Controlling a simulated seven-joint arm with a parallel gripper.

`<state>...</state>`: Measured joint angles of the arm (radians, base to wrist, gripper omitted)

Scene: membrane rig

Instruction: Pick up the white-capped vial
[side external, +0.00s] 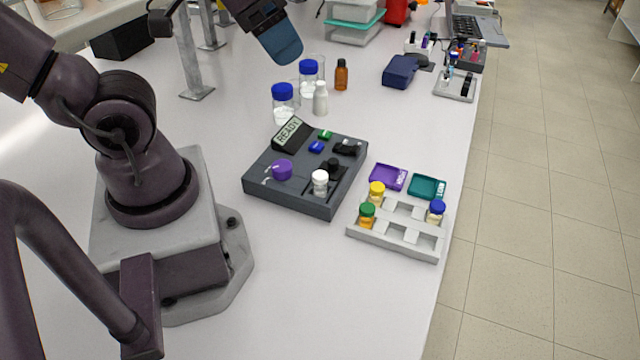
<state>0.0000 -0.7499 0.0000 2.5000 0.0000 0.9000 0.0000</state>
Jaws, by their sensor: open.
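The white-capped vial (320,182) stands upright in the dark grey rig (290,200), at its front right, beside a black knob and to the right of a purple cap (282,169). Only its white cap and upper part show. My gripper (284,50) is at the top of the view, well above the table and behind the rig, apart from the vial. It is open, and nothing shows in it.
A light grey rack (395,245) right of the rig holds yellow-, green- and blue-capped vials. Purple (388,176) and teal (427,187) trays sit behind it. Blue-capped bottles (283,105), a white bottle (320,98) and an amber bottle (341,75) stand behind the rig.

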